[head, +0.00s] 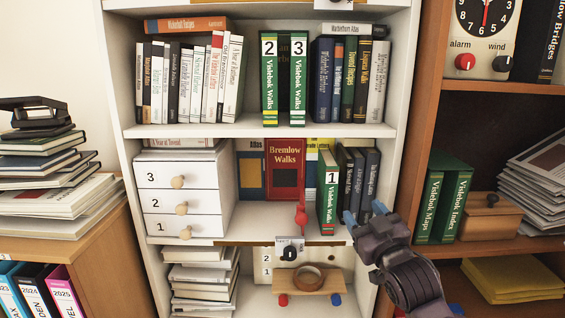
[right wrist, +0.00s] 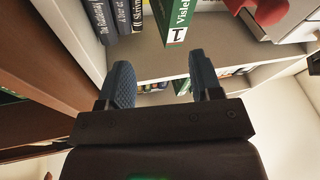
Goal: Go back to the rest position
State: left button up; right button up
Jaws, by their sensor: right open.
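My right gripper (head: 364,220) is open and empty in the head view, in front of the white bookcase's middle shelf at its right side. In the right wrist view its two blue fingertips (right wrist: 158,82) stand apart with only shelf edge and air between them. The green book "Vislebok Walks" 1 (head: 328,190) stands on the middle shelf just left of the gripper, apart from it. It also shows in the right wrist view (right wrist: 174,24), beyond the fingers. My left gripper does not show in either view.
Green volumes 2 (head: 270,80) and 3 (head: 299,80) stand on the shelf above. A white drawer unit (head: 180,190) fills the middle shelf's left. A red book (head: 285,170) stands near its centre. A brown bookcase (head: 425,130) stands close on the right.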

jog(key=s+d+f+m+g+h, duration=0.15)
jog(key=s+f, duration=0.25)
jog(key=f, duration=0.4)
jog(key=s+d+f+m+g+h, duration=0.1)
jog(key=s+d+f, duration=0.2)
jog(key=s+f, duration=0.35)
jog(key=s+d+f+m+g+h, duration=0.1)
jog(key=s+d+f+g, duration=0.15)
jog(key=f, duration=0.75)
jog(key=s+d+f+m+g+h, duration=0.1)
jog(key=s+d+f+g+h, duration=0.1)
jog(key=s+f, duration=1.1)
jog(key=s+d+g, duration=0.1)
jog(key=s, duration=0.3)
jog(key=shift+d+m, duration=0.35)
jog(key=shift+w, duration=0.1)
